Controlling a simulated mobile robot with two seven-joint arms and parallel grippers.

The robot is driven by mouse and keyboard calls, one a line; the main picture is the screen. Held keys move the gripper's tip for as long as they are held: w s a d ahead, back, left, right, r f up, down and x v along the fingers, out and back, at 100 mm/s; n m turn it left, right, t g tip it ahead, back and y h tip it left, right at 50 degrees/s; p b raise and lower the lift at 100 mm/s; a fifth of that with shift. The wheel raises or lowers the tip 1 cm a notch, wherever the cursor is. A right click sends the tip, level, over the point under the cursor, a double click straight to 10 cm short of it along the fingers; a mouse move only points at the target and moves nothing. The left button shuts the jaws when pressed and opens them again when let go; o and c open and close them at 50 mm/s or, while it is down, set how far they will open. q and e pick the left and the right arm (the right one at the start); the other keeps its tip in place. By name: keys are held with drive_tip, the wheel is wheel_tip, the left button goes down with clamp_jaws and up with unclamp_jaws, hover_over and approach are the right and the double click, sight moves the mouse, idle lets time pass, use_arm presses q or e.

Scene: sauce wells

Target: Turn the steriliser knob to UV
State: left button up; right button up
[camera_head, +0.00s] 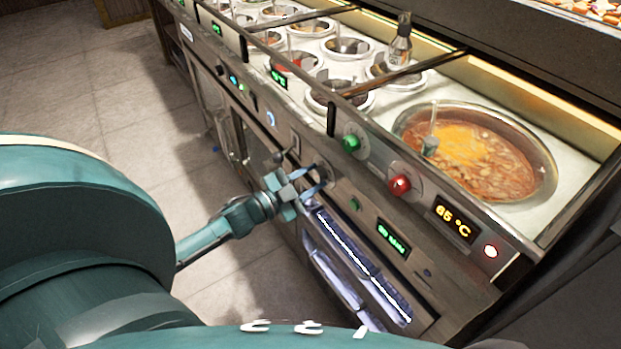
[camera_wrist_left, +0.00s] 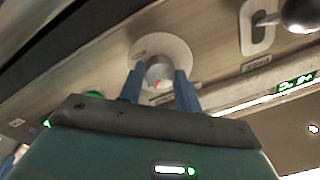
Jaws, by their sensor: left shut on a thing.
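In the head view my left gripper (camera_head: 312,183) reaches the counter's front panel, above the steriliser cabinet (camera_head: 355,262) with lit racks. The gripper hides most of the knob there. The lettering on the dial is too small to read. My right gripper is not in view.
A green knob (camera_head: 351,142) and a red knob (camera_head: 400,184) stick out of the panel nearby. A green display (camera_head: 393,239) sits to the right above the cabinet. A large soup well (camera_head: 478,150) and several smaller wells fill the counter top. The floor (camera_head: 150,75) at left is clear.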

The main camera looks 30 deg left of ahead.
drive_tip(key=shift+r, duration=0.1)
use_arm(q)
drive_tip(key=o, duration=1)
drive_tip(key=shift+c, duration=0.2)
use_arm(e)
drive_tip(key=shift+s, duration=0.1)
use_arm(q)
drive_tip(key=p+v, duration=0.1)
drive_tip(key=v, duration=1.2)
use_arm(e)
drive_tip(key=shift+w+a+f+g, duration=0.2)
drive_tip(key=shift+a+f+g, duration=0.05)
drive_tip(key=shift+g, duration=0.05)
use_arm(q)
drive_tip(key=shift+a+f, duration=0.1)
drive_tip(key=shift+f, duration=0.05)
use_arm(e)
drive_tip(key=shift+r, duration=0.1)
